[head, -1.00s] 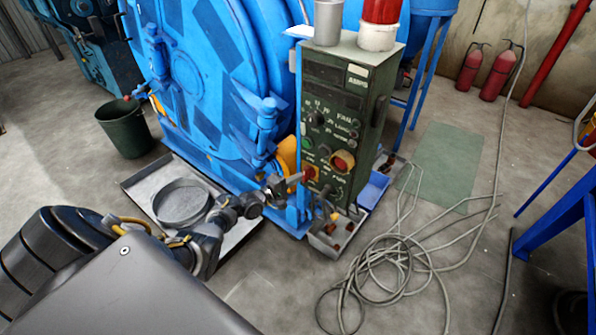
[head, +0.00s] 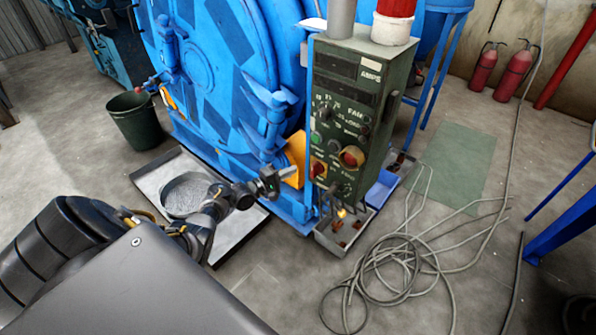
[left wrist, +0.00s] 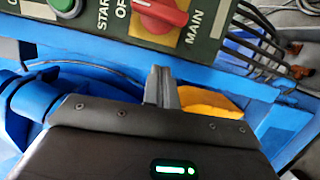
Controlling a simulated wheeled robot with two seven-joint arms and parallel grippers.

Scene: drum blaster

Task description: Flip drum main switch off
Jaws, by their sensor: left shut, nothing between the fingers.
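The dark green control box (head: 347,95) stands in front of the blue drum (head: 215,70). Its red main switch knob (head: 318,169) is low on the left of the panel. In the left wrist view the red knob (left wrist: 160,14) sits at the top edge, partly cut off, between the "OFF" and "MAIN" labels. My left gripper (head: 290,172) is shut and empty, just left of the knob with a gap between them. In the left wrist view its fingertips (left wrist: 160,75) are together below the panel edge, clear of the knob.
A green button (left wrist: 65,5) and a red-yellow knob (head: 351,157) are nearby on the panel. An orange part (head: 297,160) lies behind my fingers. A metal tray (head: 150,180) is under my forearm. Coiled cables (head: 385,275) lie on the floor at right.

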